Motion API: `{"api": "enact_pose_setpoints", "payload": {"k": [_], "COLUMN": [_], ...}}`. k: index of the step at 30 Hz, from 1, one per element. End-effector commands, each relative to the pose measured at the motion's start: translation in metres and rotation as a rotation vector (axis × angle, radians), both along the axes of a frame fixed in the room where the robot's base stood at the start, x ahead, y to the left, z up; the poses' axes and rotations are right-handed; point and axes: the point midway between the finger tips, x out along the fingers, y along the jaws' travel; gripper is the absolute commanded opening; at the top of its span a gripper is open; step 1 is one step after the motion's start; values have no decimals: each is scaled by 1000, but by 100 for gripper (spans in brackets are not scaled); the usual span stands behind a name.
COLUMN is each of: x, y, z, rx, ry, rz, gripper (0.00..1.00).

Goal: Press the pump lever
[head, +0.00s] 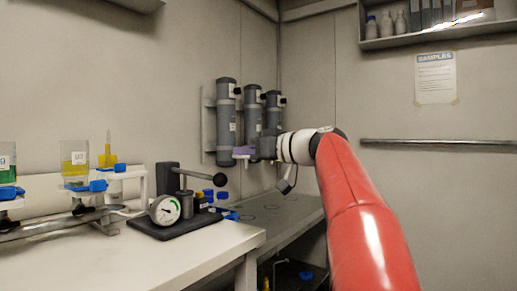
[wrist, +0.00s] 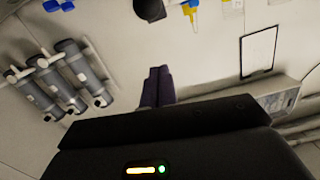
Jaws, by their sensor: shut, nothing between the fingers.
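The pump (head: 182,212) stands on the light bench in the head view, with a dark base and a round white gauge (head: 165,210). Its lever (head: 196,175) reaches out to the right from the upright post, near level with a slight downward tilt, and ends in a black ball knob (head: 220,180). A dark round shape at the top of the wrist view, cut by the edge, looks like this knob (wrist: 150,9). My gripper (head: 240,152) is shut and empty, its purple fingers (wrist: 158,82) together. In the head view it appears above and right of the knob, apart from it.
Grey cylinders (head: 227,120) are mounted on the wall behind my gripper. Containers of yellow liquid (head: 74,160) stand in a rack at the left. Small blue-capped items (head: 222,197) lie beside the pump. A lower grey counter (head: 285,212) lies to the right.

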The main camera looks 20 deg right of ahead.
Motion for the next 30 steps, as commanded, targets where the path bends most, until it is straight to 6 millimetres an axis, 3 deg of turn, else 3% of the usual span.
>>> {"api": "enact_pose_setpoints", "payload": {"k": [5, 7, 12, 30], "x": [30, 28, 29, 30], "y": [24, 24, 27, 28], "z": [-1, -20, -37, -51], "rx": [0, 3, 2, 8], "ry": [2, 3, 1, -12], "rz": [4, 0, 1, -1], "gripper": [0, 0, 0, 0]}}
